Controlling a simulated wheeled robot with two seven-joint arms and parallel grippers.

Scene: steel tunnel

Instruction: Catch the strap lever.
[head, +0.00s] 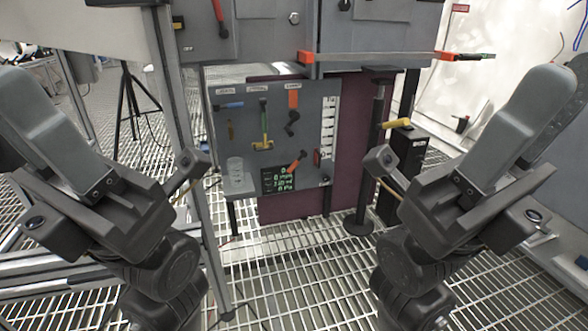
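I cannot tell for certain which handle is the strap lever. A grey panel (300,110) in the middle carries a blue lever (230,105), a green and yellow lever (264,125), an orange lever (292,105) and a lower orange lever (297,161). Small labels above them are too small to read. My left gripper (187,165) is left of the panel and apart from it. My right gripper (380,162) is right of the panel, also apart from the levers. Neither visibly holds anything, and their finger openings are unclear.
A grey cabinet (255,30) with a red handle (219,12) hangs above the panel. A bar with orange ends (380,57) juts below it. A metal post (182,110) stands left.

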